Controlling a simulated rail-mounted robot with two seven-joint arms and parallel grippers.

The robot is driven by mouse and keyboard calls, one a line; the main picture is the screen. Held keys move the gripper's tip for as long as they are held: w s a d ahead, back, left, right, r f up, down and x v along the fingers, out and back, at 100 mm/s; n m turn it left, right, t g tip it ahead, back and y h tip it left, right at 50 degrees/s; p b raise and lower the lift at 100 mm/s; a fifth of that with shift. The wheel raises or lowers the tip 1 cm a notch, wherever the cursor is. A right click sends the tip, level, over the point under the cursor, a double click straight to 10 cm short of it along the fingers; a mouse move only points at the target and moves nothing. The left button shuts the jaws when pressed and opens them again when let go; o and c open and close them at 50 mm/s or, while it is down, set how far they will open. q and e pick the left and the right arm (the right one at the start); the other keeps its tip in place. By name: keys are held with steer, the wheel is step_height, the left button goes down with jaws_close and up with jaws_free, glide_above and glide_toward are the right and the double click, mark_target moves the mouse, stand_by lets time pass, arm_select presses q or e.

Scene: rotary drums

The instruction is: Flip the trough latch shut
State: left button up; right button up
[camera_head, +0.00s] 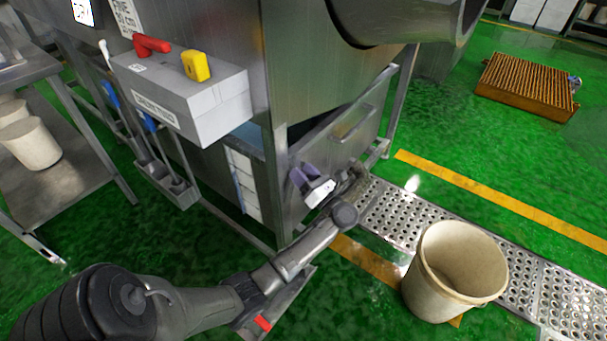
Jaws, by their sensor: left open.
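The trough (330,135) is a grey steel box with a bar handle (352,122), set low under the drum machine in the middle of the view. My left gripper (303,176) is at the lower front of the trough, close to its left end by the machine's leg. Its dark purplish fingers are apart, with nothing seen between them. I cannot make out the trough latch; it may be hidden by the gripper or too small to tell. Whether the gripper touches the trough cannot be told. My right gripper is not in view.
A grey control box (185,95) with a red handle and yellow knob juts out at upper left. A cream bucket (450,270) stands by the perforated metal walkway (400,215). A steel table (75,180) holds pale buckets at left.

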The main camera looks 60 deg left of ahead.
arm_select(q)
steer(key=shift+c, duration=1.2)
jaws_close()
